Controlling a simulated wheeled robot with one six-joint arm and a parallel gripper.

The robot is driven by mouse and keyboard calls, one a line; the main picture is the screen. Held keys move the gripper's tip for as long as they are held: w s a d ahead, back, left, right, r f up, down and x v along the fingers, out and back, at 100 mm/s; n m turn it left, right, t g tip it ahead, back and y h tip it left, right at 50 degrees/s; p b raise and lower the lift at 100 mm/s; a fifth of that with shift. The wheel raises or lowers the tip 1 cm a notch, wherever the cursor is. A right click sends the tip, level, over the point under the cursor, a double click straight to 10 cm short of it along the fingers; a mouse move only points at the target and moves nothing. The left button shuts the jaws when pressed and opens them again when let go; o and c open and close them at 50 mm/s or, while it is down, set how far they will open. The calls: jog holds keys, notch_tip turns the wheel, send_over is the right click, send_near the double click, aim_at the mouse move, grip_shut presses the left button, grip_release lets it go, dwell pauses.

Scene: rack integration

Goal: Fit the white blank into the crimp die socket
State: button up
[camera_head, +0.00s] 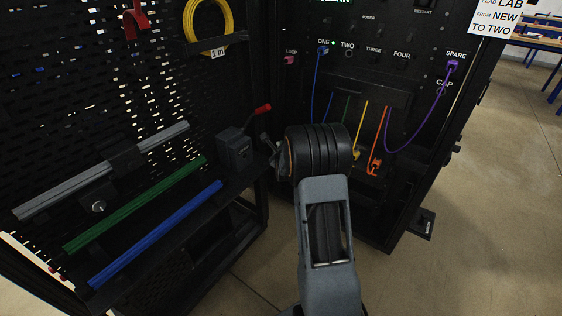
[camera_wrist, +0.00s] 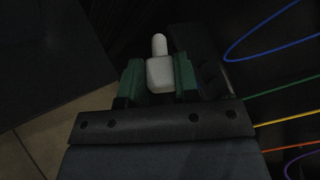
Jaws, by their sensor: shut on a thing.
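The white blank (camera_wrist: 160,76) sits between the green fingers of my gripper (camera_wrist: 159,78) in the wrist view, with its narrow rounded end pointing away from the palm. My gripper is shut on it. In the head view my own wrist hides the blank and most of the gripper. A dark grey block with a red-tipped lever, which looks like the crimp tool (camera_head: 234,152), stands on the bench end just left of my wrist. Its die socket cannot be made out in either view.
Grey, green (camera_head: 135,205) and blue (camera_head: 155,235) bars lie along the left bench before a black perforated panel. A black rack panel (camera_head: 385,70) with labelled ports stands behind my arm. Blue, green, yellow, orange and purple (camera_head: 420,130) cables hang there. Open floor lies to the right.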

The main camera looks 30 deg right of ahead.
jog(key=w+d+n+t+y+b, duration=0.1)
jog(key=n+y, duration=0.1)
jog(key=n, duration=0.2)
jog(key=w+d+n+t+y+b, duration=0.1)
jog(key=w+n+y, duration=0.1)
jog(key=n, duration=0.3)
jog(key=w+d+f+n+t+y+b, duration=0.1)
jog(key=n+t+y, duration=0.1)
jog(key=n, duration=0.2)
jog(key=shift+w, duration=0.3)
jog(key=shift+s+d, duration=0.1)
jog(key=shift+s, duration=0.05)
jog(key=shift+s+a+b, duration=0.1)
jog(key=shift+s+a, duration=0.95)
jog(key=shift+a, duration=1.35)
jog(key=shift+s+a+b, duration=0.1)
jog(key=shift+s+a, duration=1)
jog(key=shift+a, duration=1.35)
jog(key=shift+s+a+b, duration=0.1)
jog(key=shift+s+a, duration=0.95)
jog(key=shift+a, duration=1.35)
jog(key=shift+w+a+b, duration=0.4)
jog(key=shift+w+a, duration=0.05)
jog(key=shift+w, duration=0.4)
jog(key=shift+w+a+b, duration=0.35)
jog(key=shift+w+a, duration=0.05)
jog(key=shift+w, duration=0.45)
jog(key=o, duration=1)
